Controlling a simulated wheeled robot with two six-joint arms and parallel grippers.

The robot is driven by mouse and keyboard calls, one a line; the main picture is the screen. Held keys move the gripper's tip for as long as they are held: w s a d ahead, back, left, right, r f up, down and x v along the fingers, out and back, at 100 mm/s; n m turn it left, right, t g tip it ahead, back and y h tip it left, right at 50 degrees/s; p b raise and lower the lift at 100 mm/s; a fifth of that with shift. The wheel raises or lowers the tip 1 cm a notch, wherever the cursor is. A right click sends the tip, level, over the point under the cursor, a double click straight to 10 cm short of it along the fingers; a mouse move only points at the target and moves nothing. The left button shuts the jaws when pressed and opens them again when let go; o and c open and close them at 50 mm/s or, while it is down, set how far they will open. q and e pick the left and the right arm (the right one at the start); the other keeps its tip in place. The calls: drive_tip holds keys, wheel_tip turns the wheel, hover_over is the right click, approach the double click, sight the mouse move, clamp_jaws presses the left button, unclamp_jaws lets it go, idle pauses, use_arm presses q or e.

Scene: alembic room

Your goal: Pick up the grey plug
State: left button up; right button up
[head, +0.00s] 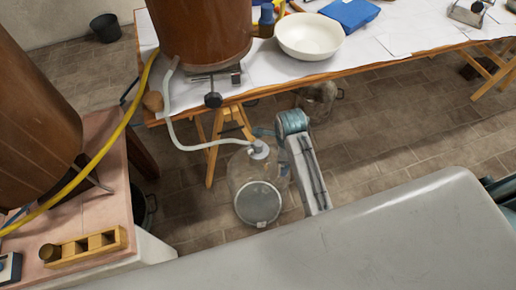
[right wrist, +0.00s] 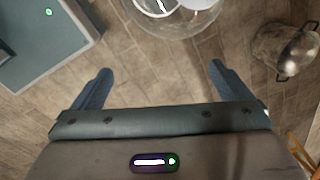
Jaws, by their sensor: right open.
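A grey stopper (head: 259,149), which looks like the grey plug, sits in the neck of a clear glass jar (head: 236,172) on the floor. A pale hose runs to it. My right gripper is open and empty over the floor in the right wrist view (right wrist: 160,85), with its fingers wide apart. The jar shows at the top of that view (right wrist: 160,27), beyond the fingertips and cut off by the edge. In the head view my right arm's teal end is just right of the stopper, and its fingers are mostly hidden. My left gripper is not in view.
A metal pot (head: 318,97) stands on the floor behind the jar. The white-covered table (head: 272,68) bears a copper vessel (head: 203,30) and a white bowl (head: 309,36). A wooden block with holes (head: 85,248) sits at lower left. A yellow hose (head: 105,150) crosses the left side.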

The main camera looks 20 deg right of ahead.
sight(258, 143)
drive_tip(key=w+a+r+m, duration=0.1)
drive_tip(key=w+a+m, duration=0.1)
drive_tip(key=w+m, duration=0.1)
drive_tip(key=w+a+r+m, duration=0.1)
drive_tip(key=w+m, duration=0.2)
drive_tip(key=w+a+m+g, duration=0.1)
drive_tip(key=w+a+m, duration=0.1)
drive_tip(key=w+m, duration=0.1)
drive_tip(key=shift+w+a+r+m, duration=0.35)
drive_tip(key=shift+r+m, duration=0.05)
drive_tip(key=shift+m, duration=0.1)
drive_tip(key=shift+w+a+f, duration=0.1)
wheel_tip(258, 143, down, 10)
drive_tip(key=shift+f+p, duration=0.25)
drive_tip(key=shift+p, duration=0.15)
drive_tip(key=c, duration=1.1)
drive_tip(key=shift+r, duration=0.1)
